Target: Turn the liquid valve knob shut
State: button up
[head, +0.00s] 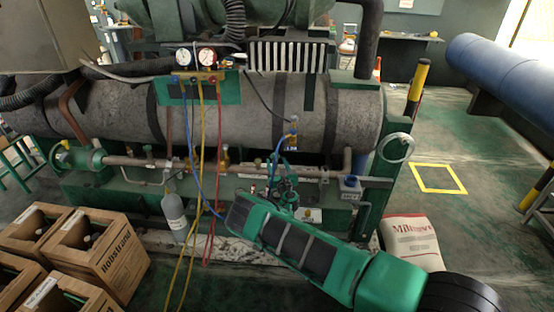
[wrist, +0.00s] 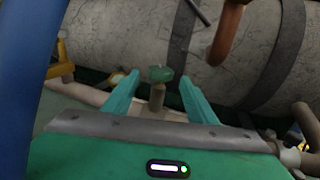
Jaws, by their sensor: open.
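A small green knob (wrist: 160,74) on a brass-coloured stem stands upright in the wrist view, just ahead of my gripper and between the lines of its fingers. I take it for the liquid valve knob. My gripper (wrist: 159,80) is open, with one green finger on each side of the knob and a visible gap on both sides. In the head view my gripper (head: 284,188) is at the pipe below the grey tank. There I cannot pick the knob out from the gripper and fittings.
The grey tank (head: 230,112) lies close behind the pipe. Gauges (head: 207,57) hang above, with blue, yellow and red hoses running down near my arm. A white sack (head: 411,240) stands right.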

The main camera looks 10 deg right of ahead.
aim_at(276, 159)
jog(key=shift+w, duration=2.7)
